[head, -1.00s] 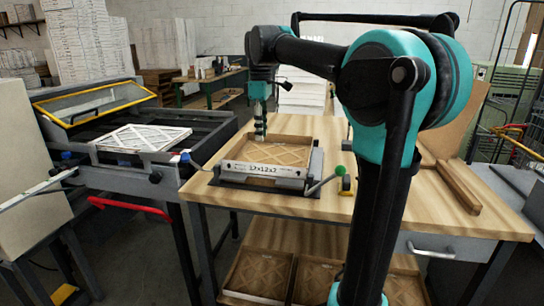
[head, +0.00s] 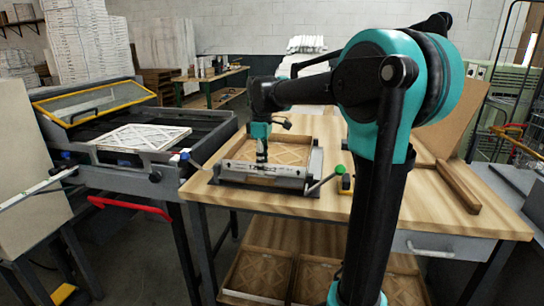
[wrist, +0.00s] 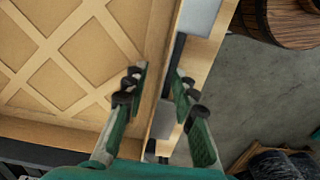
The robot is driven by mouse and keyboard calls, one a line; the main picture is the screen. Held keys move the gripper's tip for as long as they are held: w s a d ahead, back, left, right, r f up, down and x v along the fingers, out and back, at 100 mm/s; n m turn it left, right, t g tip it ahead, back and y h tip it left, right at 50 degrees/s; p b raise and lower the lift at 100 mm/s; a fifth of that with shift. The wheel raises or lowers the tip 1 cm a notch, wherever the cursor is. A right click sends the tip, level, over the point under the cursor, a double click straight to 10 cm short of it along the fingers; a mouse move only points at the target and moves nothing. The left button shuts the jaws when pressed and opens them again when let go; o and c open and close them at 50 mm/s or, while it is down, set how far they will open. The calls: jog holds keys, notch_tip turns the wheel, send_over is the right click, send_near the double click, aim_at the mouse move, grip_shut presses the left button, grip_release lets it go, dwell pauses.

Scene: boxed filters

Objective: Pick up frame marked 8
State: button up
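A tan cardboard frame (head: 288,152) with a diagonal lattice lies in a dark metal fixture (head: 316,172) on the wooden bench. The white label (head: 290,168) on its front edge is partly hidden by my gripper. I cannot read an 8 on any frame. My gripper (head: 262,157) points down at the front of this frame. In the wrist view my gripper (wrist: 160,85) is open, with one finger over the frame's inner side and the other beyond its edge wall. The frame (wrist: 60,60) fills the left of that view. I cannot tell whether the fingers touch the wall.
Several similar tan frames (head: 258,274) lie on the bench's lower shelf. A white lattice filter (head: 140,137) lies on the grey machine at left. A green-knobbed lever (head: 338,170) stands right of the fixture. A long wooden bar (head: 458,187) lies on the bench (head: 400,208) at right.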

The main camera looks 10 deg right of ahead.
grip_shut()
dwell(0.5)
